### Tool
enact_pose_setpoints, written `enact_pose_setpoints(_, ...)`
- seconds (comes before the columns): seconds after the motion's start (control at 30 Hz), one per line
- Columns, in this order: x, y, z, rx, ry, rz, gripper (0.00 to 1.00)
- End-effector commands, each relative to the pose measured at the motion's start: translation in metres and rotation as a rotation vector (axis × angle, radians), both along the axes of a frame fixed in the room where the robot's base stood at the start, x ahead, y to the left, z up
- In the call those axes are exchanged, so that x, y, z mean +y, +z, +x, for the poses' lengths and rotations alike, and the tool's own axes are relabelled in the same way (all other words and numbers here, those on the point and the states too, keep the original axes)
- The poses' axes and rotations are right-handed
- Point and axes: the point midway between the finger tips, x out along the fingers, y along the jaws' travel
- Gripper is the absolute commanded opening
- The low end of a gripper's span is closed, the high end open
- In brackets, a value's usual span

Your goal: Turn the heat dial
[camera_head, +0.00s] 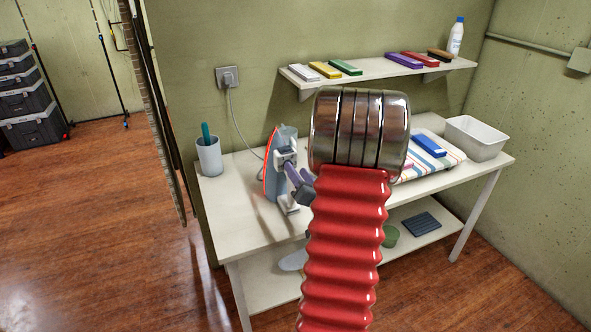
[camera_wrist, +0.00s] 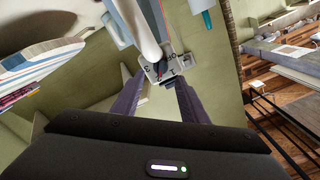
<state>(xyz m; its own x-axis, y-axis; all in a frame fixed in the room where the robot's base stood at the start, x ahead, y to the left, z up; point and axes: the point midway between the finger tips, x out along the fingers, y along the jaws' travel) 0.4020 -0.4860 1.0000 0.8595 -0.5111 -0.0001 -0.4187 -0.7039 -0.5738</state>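An iron (camera_head: 273,173) with a grey body and an orange-edged soleplate stands on its heel on the white table (camera_head: 235,215). My gripper (camera_head: 291,177), with purple fingers, is at the iron's right side. In the wrist view the iron (camera_wrist: 148,35) hangs in from the top. A pale panel with dark marks and a small dark heat dial (camera_wrist: 168,72) shows just beyond my fingertips. My gripper (camera_wrist: 160,86) is open, its fingers apart on either side of the panel's lower part. I cannot tell whether they touch the dial.
A grey cup (camera_head: 209,158) stands at the table's left end. A striped cloth (camera_head: 445,162) and white bin (camera_head: 476,138) are at the right. A wall shelf (camera_head: 375,70) holds several coloured blocks and a bottle (camera_head: 455,38). The iron's cord runs to a wall socket (camera_head: 227,77).

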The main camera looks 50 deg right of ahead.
Motion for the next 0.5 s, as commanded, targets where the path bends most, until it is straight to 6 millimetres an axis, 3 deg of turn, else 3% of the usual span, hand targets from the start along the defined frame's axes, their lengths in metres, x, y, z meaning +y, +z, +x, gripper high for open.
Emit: enact_pose_setpoints(0.5, 0.043, -0.001, -0.077, 0.001, -0.005, 0.002, 0.4)
